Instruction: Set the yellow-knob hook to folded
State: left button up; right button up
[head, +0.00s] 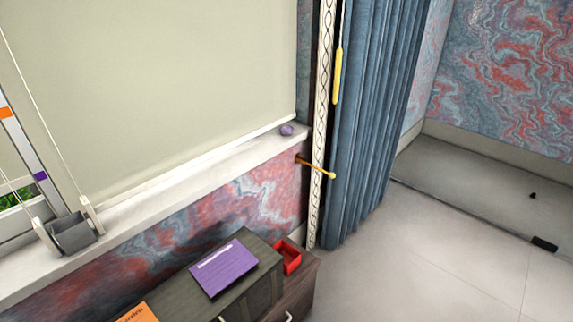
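A thin golden-orange hook (315,167) with a small yellowish knob (332,175) at its end is in the head view, right of centre. It sticks out from the wall beside the window sill and slants down to the right. Neither of my grippers is in view.
A long yellow handle (337,76) hangs by the curtain. A purple ball-like object (286,130) sits on the sill (190,183). Below stands a dark cabinet (262,285) with a purple book (224,268) and a red box (288,258).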

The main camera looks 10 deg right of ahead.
aim_at(332, 175)
jog(key=i+l+u, duration=0.45)
jog(key=l+u, duration=0.2)
jog(key=l, duration=0.25)
jog(key=i+l+u, duration=0.2)
jog(key=l, duration=0.15)
jog(key=k+j, duration=0.05)
jog(key=k, duration=0.05)
